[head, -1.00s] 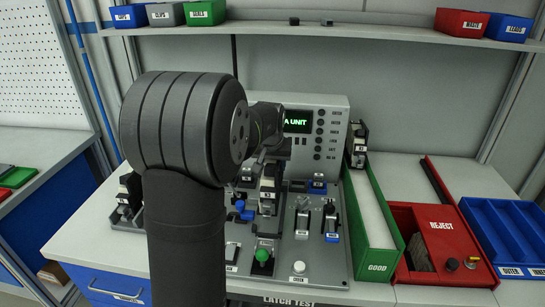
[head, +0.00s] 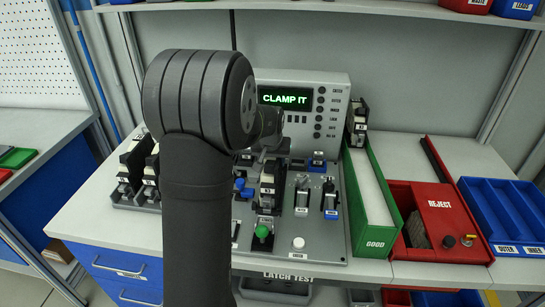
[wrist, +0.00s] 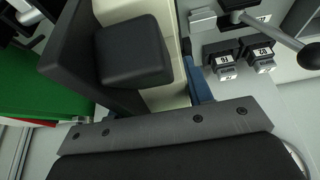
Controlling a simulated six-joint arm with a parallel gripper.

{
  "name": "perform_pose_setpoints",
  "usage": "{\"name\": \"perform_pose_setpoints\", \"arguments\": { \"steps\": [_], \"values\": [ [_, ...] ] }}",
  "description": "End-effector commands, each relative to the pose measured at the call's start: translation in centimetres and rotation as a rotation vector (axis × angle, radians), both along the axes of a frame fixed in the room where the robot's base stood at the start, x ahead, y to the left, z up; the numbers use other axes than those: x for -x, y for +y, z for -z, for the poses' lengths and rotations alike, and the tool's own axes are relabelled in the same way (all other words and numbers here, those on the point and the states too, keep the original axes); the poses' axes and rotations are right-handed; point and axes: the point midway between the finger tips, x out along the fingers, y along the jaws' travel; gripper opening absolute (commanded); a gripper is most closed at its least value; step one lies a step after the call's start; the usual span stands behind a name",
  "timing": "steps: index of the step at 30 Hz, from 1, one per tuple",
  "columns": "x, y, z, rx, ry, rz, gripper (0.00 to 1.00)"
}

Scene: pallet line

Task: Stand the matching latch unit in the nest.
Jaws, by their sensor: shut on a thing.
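A black and cream latch unit (head: 267,187) stands upright at the nest position on the grey test fixture (head: 322,236); its foot is partly hidden, so I cannot tell how fully it is seated. My gripper (head: 269,158) is at its top, mostly hidden behind my arm in the head view. In the wrist view the cream body (wrist: 168,97) of the unit fills the space between the fingers, with its black block in front. The tester display (head: 285,97) reads "CLAMP IT". A green-knobbed clamp (head: 262,232) is just in front of the unit.
More latch units (head: 150,178) stand in a rack at the left. Another unit (head: 358,117) is at the far end of the green GOOD chute (head: 378,238). A red REJECT bin (head: 440,205) and blue trays (head: 505,220) are at the right. Small switches and blocks crowd the fixture.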

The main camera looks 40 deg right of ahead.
Motion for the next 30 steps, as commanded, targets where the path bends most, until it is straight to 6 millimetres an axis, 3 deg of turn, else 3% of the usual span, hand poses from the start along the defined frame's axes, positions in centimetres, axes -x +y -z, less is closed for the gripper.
{"name": "perform_pose_setpoints", "arguments": {
  "steps": [13, 14, 17, 18, 30],
  "values": [
    [-0.02, -0.02, -0.02, 0.001, -0.001, 0.0, 0.0],
    [-0.02, -0.02, -0.02, 0.001, -0.001, 0.0, 0.48],
    [-0.02, -0.02, -0.02, 0.001, -0.001, 0.0, 0.68],
    [-0.02, -0.02, -0.01, 0.001, -0.001, 0.0, 0.72],
    [0.21, 0.2, -0.76, 0.001, -0.001, 0.0, 0.72]
  ]
}}
